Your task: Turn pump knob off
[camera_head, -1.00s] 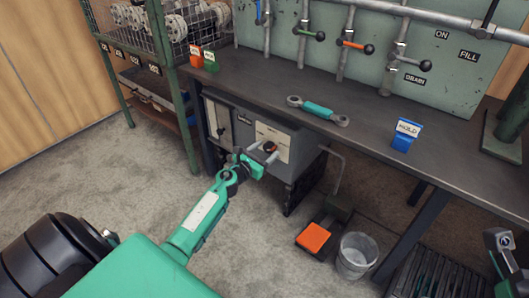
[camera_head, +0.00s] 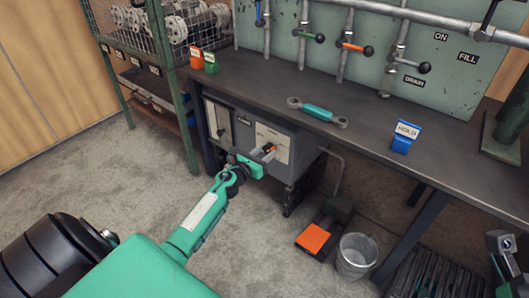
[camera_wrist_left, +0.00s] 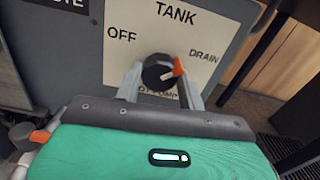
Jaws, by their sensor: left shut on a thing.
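The pump knob (camera_wrist_left: 158,71) is black with an orange pointer, on a white panel plate (camera_wrist_left: 215,35) marked TANK, OFF and DRAIN. In the left wrist view the pointer is on the knob's right, toward the DRAIN side and away from OFF. My left gripper (camera_wrist_left: 163,77) has one finger on each side of the knob and is shut on it. In the head view the left gripper (camera_head: 262,156) is at the front of the grey pump cabinet (camera_head: 292,148), partly hiding the knob (camera_head: 268,148).
The workbench (camera_head: 360,140) overhangs the cabinet, with a teal wrench (camera_head: 318,112) and a blue HOLD sign (camera_head: 405,138) on it. An orange foot pedal (camera_head: 313,238) and a bucket (camera_head: 356,255) stand to the right below. A wire-mesh rack (camera_head: 150,70) stands left.

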